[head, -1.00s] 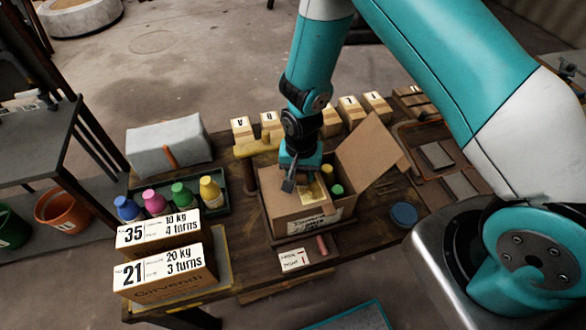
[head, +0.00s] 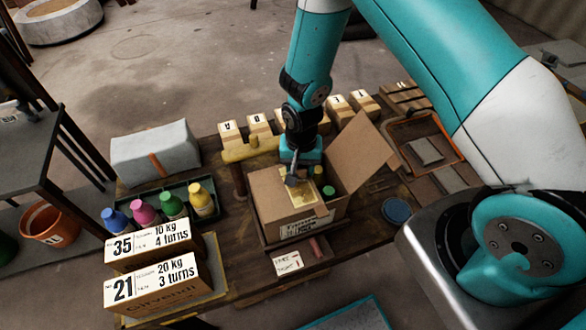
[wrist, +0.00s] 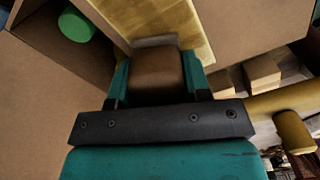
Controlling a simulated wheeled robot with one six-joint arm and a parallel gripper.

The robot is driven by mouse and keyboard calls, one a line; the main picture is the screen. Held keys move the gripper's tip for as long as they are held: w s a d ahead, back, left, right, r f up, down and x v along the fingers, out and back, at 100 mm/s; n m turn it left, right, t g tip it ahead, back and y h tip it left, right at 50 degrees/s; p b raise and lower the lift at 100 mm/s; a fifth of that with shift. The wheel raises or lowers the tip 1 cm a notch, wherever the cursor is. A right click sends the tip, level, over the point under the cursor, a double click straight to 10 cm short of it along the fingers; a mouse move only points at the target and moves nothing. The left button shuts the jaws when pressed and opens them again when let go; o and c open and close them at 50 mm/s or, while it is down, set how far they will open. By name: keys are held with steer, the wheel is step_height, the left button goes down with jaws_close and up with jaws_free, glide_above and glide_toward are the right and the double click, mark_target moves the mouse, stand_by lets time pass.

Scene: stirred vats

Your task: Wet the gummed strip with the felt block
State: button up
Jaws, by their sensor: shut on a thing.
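My gripper (head: 292,180) is shut on the felt block (wrist: 157,68), a brown block with a grey end (wrist: 157,42); the block also shows small in the head view (head: 291,181). In the wrist view the strip (wrist: 195,27) runs just beyond the block. The block's grey end is at the strip's edge; I cannot tell whether it touches. The box's right flap (head: 358,150) stands open.
A yellow bottle (head: 318,173) and a green one (head: 328,191) stand inside the box. Several coloured bottles (head: 172,204) stand in a tray at left. Numbered boxes (head: 150,285) are at front left. Small lettered cartons (head: 258,124) line the back. A blue disc (head: 397,210) lies right.

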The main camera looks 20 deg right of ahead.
steer(key=shift+d, duration=0.8)
steer(key=shift+r+p, duration=2.75)
steer(key=shift+r, duration=1.3)
